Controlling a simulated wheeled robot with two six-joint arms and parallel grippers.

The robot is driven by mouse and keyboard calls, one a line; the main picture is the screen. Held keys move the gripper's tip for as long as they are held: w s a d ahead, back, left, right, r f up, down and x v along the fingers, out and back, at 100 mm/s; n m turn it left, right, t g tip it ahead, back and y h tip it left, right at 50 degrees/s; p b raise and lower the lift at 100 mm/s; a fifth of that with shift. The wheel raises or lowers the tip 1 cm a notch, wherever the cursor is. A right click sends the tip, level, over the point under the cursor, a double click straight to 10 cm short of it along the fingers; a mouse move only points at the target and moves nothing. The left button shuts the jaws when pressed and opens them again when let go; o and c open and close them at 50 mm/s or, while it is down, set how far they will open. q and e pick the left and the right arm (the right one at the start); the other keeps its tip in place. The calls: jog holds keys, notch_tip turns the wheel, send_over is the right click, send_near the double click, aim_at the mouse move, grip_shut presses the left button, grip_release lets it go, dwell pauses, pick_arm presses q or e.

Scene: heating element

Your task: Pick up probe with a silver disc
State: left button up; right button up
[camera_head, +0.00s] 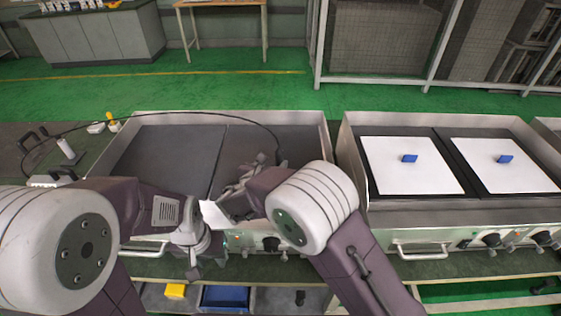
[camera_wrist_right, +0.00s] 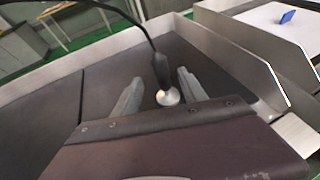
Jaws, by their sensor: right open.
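The probe (camera_wrist_right: 161,72) has a dark handle on a black cable and a round silver disc (camera_wrist_right: 168,97) at its lower end. In the right wrist view it stands roughly upright between the two spread fingers of my right gripper (camera_wrist_right: 158,85), with the disc near the gripper's body. In the head view my right gripper (camera_head: 255,172) is over the right part of the dark griddle, and the probe (camera_head: 280,158) is partly hidden beside it. My left gripper (camera_head: 195,265) points down at the griddle's front edge; its fingers are too unclear to judge.
The dark griddle (camera_head: 165,150) has raised metal walls. A second griddle to the right carries white plates (camera_head: 410,177) with blue handles (camera_head: 409,158). The cable (camera_head: 190,113) runs left towards devices on the bench. A yellow block (camera_head: 175,291) and blue tray (camera_head: 225,297) lie below.

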aim_at(282, 155)
jog(key=x, duration=0.9)
jog(key=shift+d+f, duration=0.1)
jog(key=shift+f, duration=0.15)
jog(key=shift+s+r, duration=0.1)
jog(key=shift+s, duration=0.05)
jog(key=c, duration=0.5)
grip_shut()
